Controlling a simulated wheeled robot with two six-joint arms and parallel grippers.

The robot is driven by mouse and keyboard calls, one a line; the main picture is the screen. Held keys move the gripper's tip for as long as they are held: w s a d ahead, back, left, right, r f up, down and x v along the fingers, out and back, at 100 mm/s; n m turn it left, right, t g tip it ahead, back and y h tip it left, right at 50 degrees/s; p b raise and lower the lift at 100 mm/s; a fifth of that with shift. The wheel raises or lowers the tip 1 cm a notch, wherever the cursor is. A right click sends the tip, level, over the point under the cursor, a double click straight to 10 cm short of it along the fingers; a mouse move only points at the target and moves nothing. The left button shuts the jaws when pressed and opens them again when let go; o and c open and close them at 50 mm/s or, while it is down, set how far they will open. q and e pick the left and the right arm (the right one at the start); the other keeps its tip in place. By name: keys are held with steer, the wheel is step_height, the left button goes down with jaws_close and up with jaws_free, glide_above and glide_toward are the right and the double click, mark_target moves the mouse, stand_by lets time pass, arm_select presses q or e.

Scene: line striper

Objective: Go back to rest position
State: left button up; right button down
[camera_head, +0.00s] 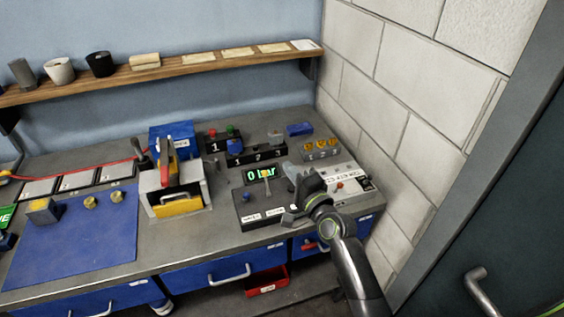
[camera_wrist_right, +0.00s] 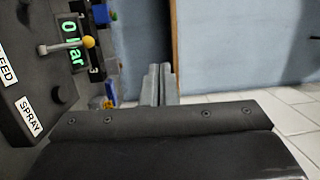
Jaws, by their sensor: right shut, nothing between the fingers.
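My right gripper (camera_head: 292,176) is over the right part of the workbench, above the black control panel (camera_head: 250,213) with the green "0 bar" display (camera_head: 260,172). Its arm comes in from the lower right. In the right wrist view its two grey fingers (camera_wrist_right: 160,84) are together with nothing between them. That view also shows the panel (camera_wrist_right: 22,105) at the left, with a "SPRAY" label, the display (camera_wrist_right: 70,38) and a lever with a yellow knob (camera_wrist_right: 89,42). The fingers appear clear of the lever. My left gripper is not in view.
A blue mat (camera_head: 80,245) lies farther left. A wooden shelf (camera_head: 190,68) runs above the bench. A brick wall (camera_head: 400,110) closes the right side.

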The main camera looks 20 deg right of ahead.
steer(key=s+d+f+n+g+h, duration=0.1)
steer(key=s+d+f+n+g, duration=0.1)
steer(key=s+f+n+g, duration=0.5)
steer(key=s+d+f+n+g+h, duration=0.1)
steer(key=s+d+f+n, duration=0.3)
steer(key=s, duration=0.7)
steer(key=s+d+f+n+g+h, duration=0.2)
steer(key=s+d+g, duration=0.1)
steer(key=s, duration=0.7)
steer(key=s+d+f+n+g+h, duration=0.1)
steer(key=s+d+n+g+h, duration=0.2)
steer(key=s, duration=0.6)
step_height(320, 180, down, 30)
steer(key=m+g+y+b, duration=0.1)
steer(key=g+b, duration=0.1)
steer(key=b, duration=0.3)
arm_select(q)
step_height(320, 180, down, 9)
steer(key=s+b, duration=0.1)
steer(key=b, duration=0.3)
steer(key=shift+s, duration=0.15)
arm_select(e)
steer(key=s+f+g, duration=0.1)
steer(key=s+f, duration=1.4)
steer(key=f, duration=0.4)
steer(key=shift+a+y, duration=0.25)
steer(key=shift+y, duration=0.15)
